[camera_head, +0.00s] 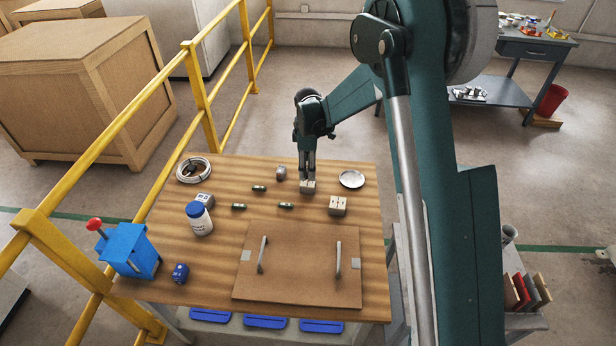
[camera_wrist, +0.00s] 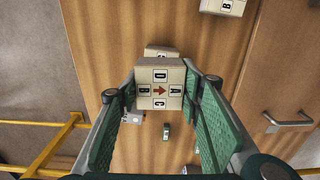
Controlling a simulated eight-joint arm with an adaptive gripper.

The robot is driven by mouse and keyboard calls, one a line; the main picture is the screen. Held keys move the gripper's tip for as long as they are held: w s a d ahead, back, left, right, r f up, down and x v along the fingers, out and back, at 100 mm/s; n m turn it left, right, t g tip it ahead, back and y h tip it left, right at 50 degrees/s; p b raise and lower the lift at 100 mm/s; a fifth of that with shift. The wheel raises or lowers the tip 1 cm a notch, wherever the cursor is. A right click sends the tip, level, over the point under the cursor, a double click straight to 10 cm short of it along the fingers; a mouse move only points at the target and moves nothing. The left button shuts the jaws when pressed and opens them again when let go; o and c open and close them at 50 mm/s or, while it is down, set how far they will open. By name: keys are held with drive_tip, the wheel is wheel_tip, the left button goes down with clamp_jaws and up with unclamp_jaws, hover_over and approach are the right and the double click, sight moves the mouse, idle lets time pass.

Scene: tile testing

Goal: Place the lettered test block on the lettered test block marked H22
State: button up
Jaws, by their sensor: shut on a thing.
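My gripper (camera_head: 308,180) points down over the far part of the table. Its fingers are shut on a beige lettered block (camera_head: 308,188). In the wrist view this block (camera_wrist: 160,88) sits between the green finger pads and shows A, B, C, D around an orange arrow. A second beige block (camera_wrist: 160,51) shows partly behind it; I cannot tell whether they touch. Another lettered block (camera_head: 338,205) stands to the right and nearer, and shows at the top of the wrist view (camera_wrist: 222,6) with a B. I cannot read H22 on any block.
A brown board (camera_head: 300,285) with two handles covers the near table. A round metal dish (camera_head: 351,179) lies right of my gripper. Yellow railing (camera_head: 202,100) runs along the left.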

drive_tip(key=shift+f+b, duration=0.35)
drive_tip(key=shift+f, duration=1.5)
drive_tip(key=shift+f, duration=0.2)
drive_tip(key=o, duration=1.1)
drive_tip(key=shift+r, duration=0.1)
wheel_tip(320, 180, up, 12)
drive_tip(key=shift+r+p, duration=0.1)
drive_tip(key=shift+p, duration=0.95)
